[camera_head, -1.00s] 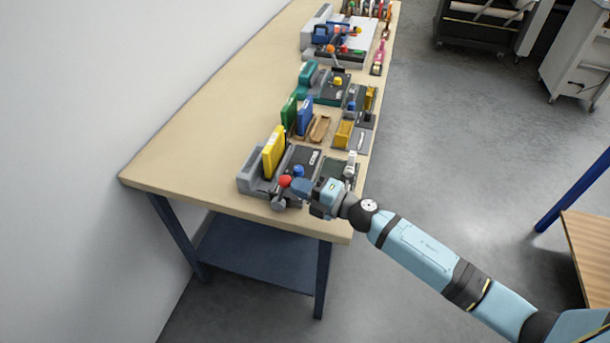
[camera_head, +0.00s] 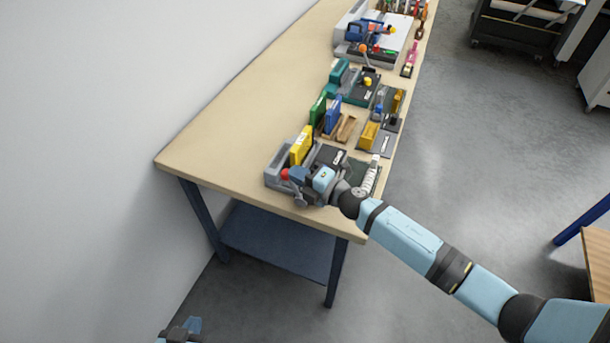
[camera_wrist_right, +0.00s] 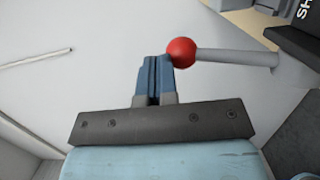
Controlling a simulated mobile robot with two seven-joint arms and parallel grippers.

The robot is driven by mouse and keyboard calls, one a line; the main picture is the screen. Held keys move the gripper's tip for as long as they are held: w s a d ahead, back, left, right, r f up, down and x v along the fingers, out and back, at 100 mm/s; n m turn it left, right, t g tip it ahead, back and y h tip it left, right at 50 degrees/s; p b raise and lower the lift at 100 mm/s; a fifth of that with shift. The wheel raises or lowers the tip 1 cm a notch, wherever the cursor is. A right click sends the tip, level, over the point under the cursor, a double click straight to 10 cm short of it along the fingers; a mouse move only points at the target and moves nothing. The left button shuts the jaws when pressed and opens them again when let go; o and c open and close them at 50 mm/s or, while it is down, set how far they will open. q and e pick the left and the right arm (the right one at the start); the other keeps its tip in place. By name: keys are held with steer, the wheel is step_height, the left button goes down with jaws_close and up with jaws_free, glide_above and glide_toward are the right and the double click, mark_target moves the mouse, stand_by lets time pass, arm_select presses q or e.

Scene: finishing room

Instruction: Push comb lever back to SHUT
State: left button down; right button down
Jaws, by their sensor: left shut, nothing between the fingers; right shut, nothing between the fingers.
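The comb lever is a grey rod with a red ball knob (camera_head: 285,174) at the near end of the grey binding machine (camera_head: 273,183). In the right wrist view the red ball (camera_wrist_right: 181,52) is at the tips of my shut, empty right gripper (camera_wrist_right: 157,68), and its rod runs right to the machine. Contact seems likely, but I cannot be sure. In the head view my right gripper (camera_head: 298,175) is just right of the ball and hides part of the machine. My left gripper (camera_head: 190,326) is shut at the bottom edge, far from the bench.
A yellow book (camera_head: 302,146) stands in the machine. Green and blue books (camera_head: 332,114), small trays and other devices line the wooden bench (camera_head: 230,95) farther back. A white wall is on the left. The floor at right is mostly clear.

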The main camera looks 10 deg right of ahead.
arm_select(q)
steer(key=shift+s+d, duration=0.1)
arm_select(e)
steer(key=shift+w+a, duration=0.1)
steer(key=shift+a, duration=0.25)
stand_by(0.4)
